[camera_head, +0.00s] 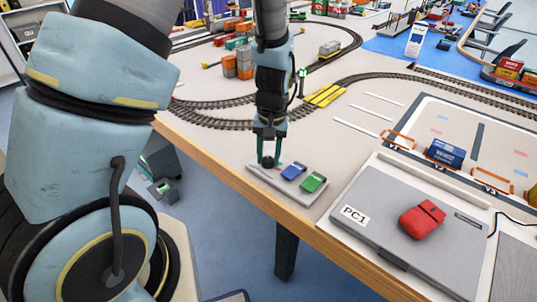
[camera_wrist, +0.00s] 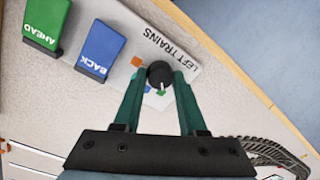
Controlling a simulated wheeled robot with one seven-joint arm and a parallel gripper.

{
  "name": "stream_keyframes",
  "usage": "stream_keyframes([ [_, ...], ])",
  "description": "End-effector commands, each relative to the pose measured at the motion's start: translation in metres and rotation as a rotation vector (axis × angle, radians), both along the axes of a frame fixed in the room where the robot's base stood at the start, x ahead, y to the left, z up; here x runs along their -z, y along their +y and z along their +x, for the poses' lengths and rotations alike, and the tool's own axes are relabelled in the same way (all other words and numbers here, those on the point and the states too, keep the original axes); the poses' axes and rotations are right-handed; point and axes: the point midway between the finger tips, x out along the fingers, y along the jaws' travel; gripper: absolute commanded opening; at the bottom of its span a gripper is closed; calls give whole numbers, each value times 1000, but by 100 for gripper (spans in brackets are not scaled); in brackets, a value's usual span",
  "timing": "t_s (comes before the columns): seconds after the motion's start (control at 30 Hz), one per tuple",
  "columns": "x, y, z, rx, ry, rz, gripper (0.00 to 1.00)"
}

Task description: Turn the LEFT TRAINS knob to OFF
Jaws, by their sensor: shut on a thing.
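The LEFT TRAINS knob (camera_wrist: 160,74) is a small black round knob on a light control panel (camera_head: 310,190) at the table's front edge. It also shows in the head view at my fingertips. The LEFT TRAINS label (camera_wrist: 181,55) is printed beside it. An orange mark (camera_wrist: 136,61) and partly hidden blue and green marks lie around the knob. A pale pointer on the knob faces toward the green mark. I cannot read which mark is OFF. My gripper (camera_wrist: 160,80), with green fingers, also shows in the head view (camera_head: 269,157). It points down and is shut on the knob.
A blue BACK lever (camera_wrist: 100,48) and a green AHEAD lever (camera_wrist: 46,22) stand on the same panel. A grey laptop marked PC1 (camera_head: 375,215) with a red object (camera_head: 422,219) on it lies to the right. Train tracks (camera_head: 215,121) curve behind my gripper.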

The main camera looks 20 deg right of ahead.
Motion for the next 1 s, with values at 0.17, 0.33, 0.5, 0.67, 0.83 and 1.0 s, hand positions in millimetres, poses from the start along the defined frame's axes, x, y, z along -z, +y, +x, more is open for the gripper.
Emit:
stream_keyframes([
  [0.17, -2, 0, 0, -133, 1, 2, 0],
  [0.33, -2, 0, 0, -271, 0, 2, 0],
  [0.5, -2, -1, 1, -393, 0, 1, 0],
  [0.67, -1, 0, 1, -482, 0, 1, 0],
  [0.83, -1, 0, 1, -541, -1, 1, 0],
  [1.0, -1, 0, 1, -570, -1, 0, 0],
])
